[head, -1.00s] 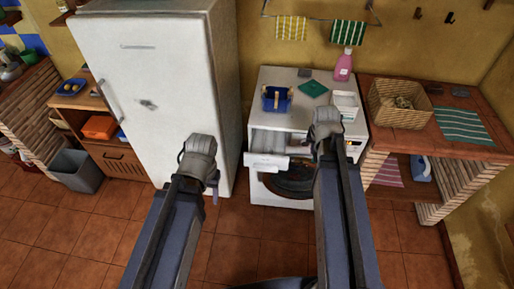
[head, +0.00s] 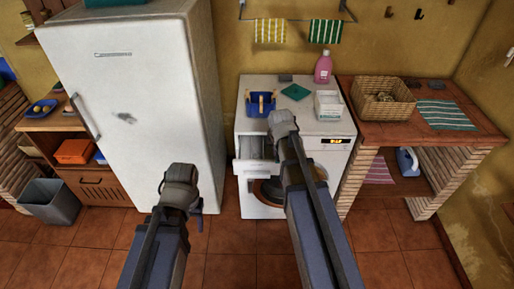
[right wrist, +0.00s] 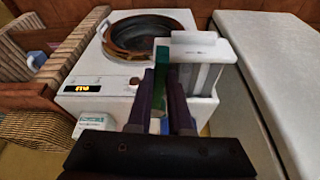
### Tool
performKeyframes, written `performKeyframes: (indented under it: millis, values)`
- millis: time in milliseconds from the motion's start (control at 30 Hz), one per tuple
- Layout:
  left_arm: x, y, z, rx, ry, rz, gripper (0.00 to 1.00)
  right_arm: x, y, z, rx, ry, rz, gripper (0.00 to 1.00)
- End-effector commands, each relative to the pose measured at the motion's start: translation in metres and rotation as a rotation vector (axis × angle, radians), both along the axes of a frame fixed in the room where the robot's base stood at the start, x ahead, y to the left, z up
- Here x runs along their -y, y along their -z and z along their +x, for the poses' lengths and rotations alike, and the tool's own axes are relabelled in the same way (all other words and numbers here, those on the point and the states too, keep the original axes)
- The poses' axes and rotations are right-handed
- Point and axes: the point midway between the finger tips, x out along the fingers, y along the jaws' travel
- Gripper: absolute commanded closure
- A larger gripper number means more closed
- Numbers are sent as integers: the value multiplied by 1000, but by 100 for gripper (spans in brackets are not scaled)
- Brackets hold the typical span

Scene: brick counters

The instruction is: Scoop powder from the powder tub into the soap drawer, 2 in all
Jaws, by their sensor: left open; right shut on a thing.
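The soap drawer (head: 250,172) is pulled out of the upper left front of the white washing machine (head: 335,143). It also shows in the right wrist view (right wrist: 193,42), with open compartments. The white powder tub (head: 328,106) with a green label stands on the machine top at the right. My right gripper (head: 283,122) is over the machine's front, beside the drawer. In the right wrist view it (right wrist: 165,95) is shut on a narrow green thing (right wrist: 161,58), apparently the scoop; its bowl and any powder are unclear. My left gripper (head: 181,178) is open before the fridge, fingers mostly hidden.
A blue caddy (head: 261,105), green cloth (head: 295,91) and pink bottle (head: 323,68) are on the machine top. The fridge (head: 140,115) stands left. A brick counter (head: 400,132) with a wicker basket (head: 384,106) stands right. The floor in front is free.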

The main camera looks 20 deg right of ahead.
Motion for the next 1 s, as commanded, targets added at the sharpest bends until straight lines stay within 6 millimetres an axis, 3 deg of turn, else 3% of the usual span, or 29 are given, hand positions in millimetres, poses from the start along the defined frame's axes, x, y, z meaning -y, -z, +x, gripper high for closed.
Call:
performKeyframes:
  millis: [33,100,300,667,1000]
  values:
    - [0,11,0,0,0,0,45,-11,10,27,8,-28,-4,100]
    - [0,16,0,0,-1,0,45,-23,15,48,20,-57,-8,100]
    - [0,25,0,0,-1,0,45,-48,21,83,41,-109,-16,100]
    - [0,27,0,0,-1,0,45,-54,23,88,46,-119,-17,100]
    - [0,44,0,0,-1,0,45,-55,40,88,45,-118,-17,100]
